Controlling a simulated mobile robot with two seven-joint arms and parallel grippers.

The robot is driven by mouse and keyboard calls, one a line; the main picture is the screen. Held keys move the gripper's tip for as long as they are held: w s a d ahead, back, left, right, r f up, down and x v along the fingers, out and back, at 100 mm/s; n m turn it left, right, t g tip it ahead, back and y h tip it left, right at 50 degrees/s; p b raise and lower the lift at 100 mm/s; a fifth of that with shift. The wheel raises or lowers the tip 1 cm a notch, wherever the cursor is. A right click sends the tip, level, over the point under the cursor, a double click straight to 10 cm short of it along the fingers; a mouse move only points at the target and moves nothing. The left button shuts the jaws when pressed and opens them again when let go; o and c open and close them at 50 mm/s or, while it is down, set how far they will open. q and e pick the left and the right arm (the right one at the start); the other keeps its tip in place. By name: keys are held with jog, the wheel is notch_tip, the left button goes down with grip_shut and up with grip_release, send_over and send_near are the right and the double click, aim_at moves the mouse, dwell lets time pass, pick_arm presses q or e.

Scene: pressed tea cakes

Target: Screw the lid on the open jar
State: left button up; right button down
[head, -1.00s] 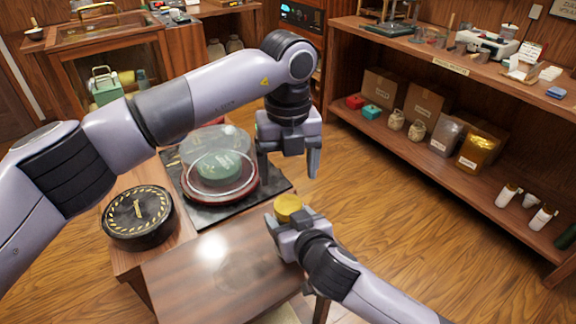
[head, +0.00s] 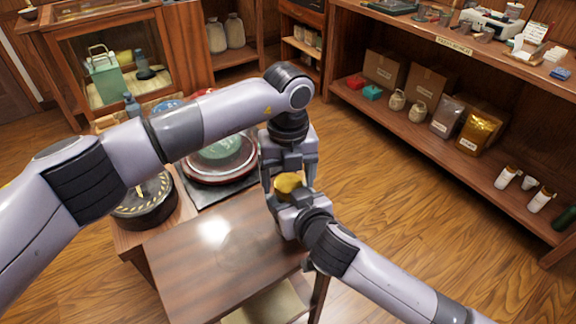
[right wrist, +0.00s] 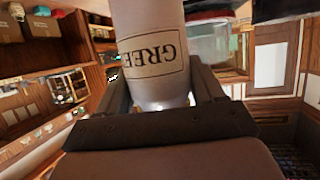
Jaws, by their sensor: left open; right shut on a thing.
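A pale jar with a dark-lettered label (right wrist: 158,55) stands between the fingers of my right gripper (right wrist: 160,95) in the right wrist view. In the head view my right gripper (head: 288,200) is shut on the jar, mostly hidden, beyond the table's right edge. A round gold-yellow piece, seemingly the lid (head: 288,184), is at the jar's top. I cannot tell how firmly it sits. My left gripper (head: 289,176) points down from above, open, with its fingers on either side of the gold piece. I cannot tell whether they touch it.
A brown table (head: 190,260) lies left of the jar. Behind it are a dark red round stand (head: 222,177) under my left arm and a black round object with yellow marks (head: 145,207). A wooden shelf unit (head: 455,160) stands at right, with open floor before it.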

pick_arm(q)
jog(key=c, duration=1.1)
jog(key=shift+m, duration=1.6)
jog(key=o, duration=1.2)
